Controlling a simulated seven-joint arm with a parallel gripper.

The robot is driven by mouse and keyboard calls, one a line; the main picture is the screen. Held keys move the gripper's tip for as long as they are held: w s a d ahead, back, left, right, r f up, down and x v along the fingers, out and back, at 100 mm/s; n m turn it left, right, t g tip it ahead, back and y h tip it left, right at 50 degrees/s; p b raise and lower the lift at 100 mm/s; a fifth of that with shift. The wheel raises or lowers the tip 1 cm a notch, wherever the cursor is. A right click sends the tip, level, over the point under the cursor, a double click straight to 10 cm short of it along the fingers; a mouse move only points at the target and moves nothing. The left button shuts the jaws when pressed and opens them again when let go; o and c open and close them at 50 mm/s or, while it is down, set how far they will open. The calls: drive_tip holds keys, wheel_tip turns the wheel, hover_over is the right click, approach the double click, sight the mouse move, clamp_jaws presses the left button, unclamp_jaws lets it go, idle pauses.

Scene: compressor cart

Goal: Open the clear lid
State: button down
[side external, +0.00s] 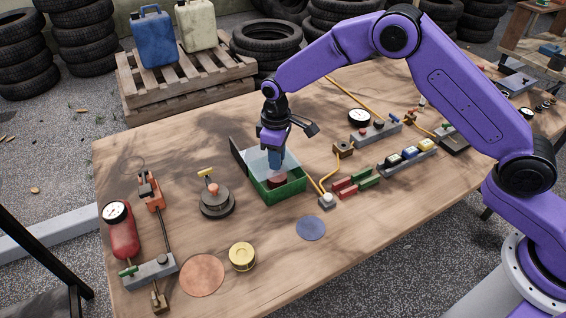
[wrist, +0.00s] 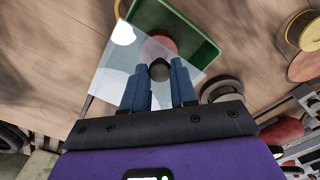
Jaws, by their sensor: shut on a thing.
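A green box (side external: 268,197) stands open-topped near the middle of the table, with a red round piece (side external: 277,181) inside. The clear lid (side external: 253,161) is over the box's far left part, apparently tilted up. In the wrist view the lid (wrist: 113,68) lies askew to the green box (wrist: 207,48), covering one side only. My gripper (side external: 276,165) points down over the box. In the wrist view its blue fingers (wrist: 159,72) stand either side of a dark round knob (wrist: 159,70), which seems to be on the lid. The grip contact is partly hidden.
A gauge-like round fixture (side external: 216,200) stands left of the box. Red and green blocks (side external: 356,184) and a yellow hose fitting (side external: 326,201) are close on the right. A yellow tin (side external: 242,256) and a blue disc (side external: 311,228) lie in front, with bare table between.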

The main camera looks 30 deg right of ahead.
drive_tip(key=shift+w+a, duration=0.1)
drive_tip(key=shift+w, duration=3.85)
drive_tip(key=c, duration=0.9)
unclamp_jaws()
wheel_tip(320, 180, up, 17)
drive_tip(key=shift+r, duration=0.2)
drive_tip(key=shift+r, duration=0.1)
